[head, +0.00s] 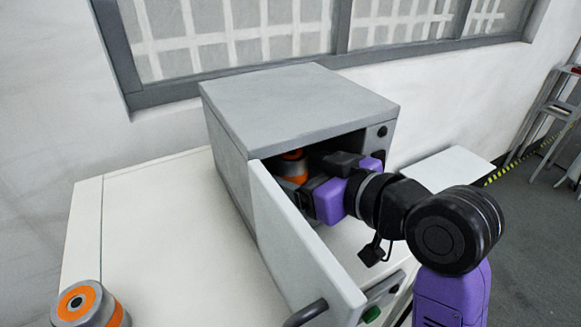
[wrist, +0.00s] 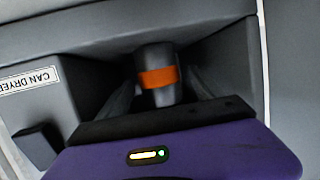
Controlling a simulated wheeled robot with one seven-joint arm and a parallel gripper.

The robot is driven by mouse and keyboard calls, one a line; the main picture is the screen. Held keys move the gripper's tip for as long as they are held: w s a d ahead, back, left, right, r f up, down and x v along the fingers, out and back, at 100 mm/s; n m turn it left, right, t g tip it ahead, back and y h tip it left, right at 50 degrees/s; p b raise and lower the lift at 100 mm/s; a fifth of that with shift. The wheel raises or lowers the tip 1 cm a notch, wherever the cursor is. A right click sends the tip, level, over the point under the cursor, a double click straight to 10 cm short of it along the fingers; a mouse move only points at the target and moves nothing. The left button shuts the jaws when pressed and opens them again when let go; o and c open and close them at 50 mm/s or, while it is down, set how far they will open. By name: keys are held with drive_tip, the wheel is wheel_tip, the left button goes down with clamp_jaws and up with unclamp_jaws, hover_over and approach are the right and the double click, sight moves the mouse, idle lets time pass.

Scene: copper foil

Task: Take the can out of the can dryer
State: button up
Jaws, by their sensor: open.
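The can dryer (head: 300,100) is a grey box on the white bench, with its door (head: 295,245) swung open toward me. Inside it stands a grey can with an orange band (head: 293,167), partly hidden by my gripper and the box. The wrist view shows the can (wrist: 158,77) upright straight ahead, with my gripper's fingers (wrist: 160,98) on either side of it. The fingers are open; I cannot tell whether either touches the can. In the head view my gripper (head: 305,190) reaches into the dryer's opening, its fingertips mostly hidden.
A second grey and orange can (head: 90,305) stands on the white bench (head: 165,240) at the lower left. The open door's handle (head: 306,313) is near the front edge. The dryer's walls and ceiling closely surround my gripper.

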drive_tip(key=x, duration=0.4)
drive_tip(key=shift+w+a+f, duration=0.15)
drive_tip(key=shift+w+a, duration=0.05)
drive_tip(key=shift+a, duration=0.05)
drive_tip(key=c, duration=1.7)
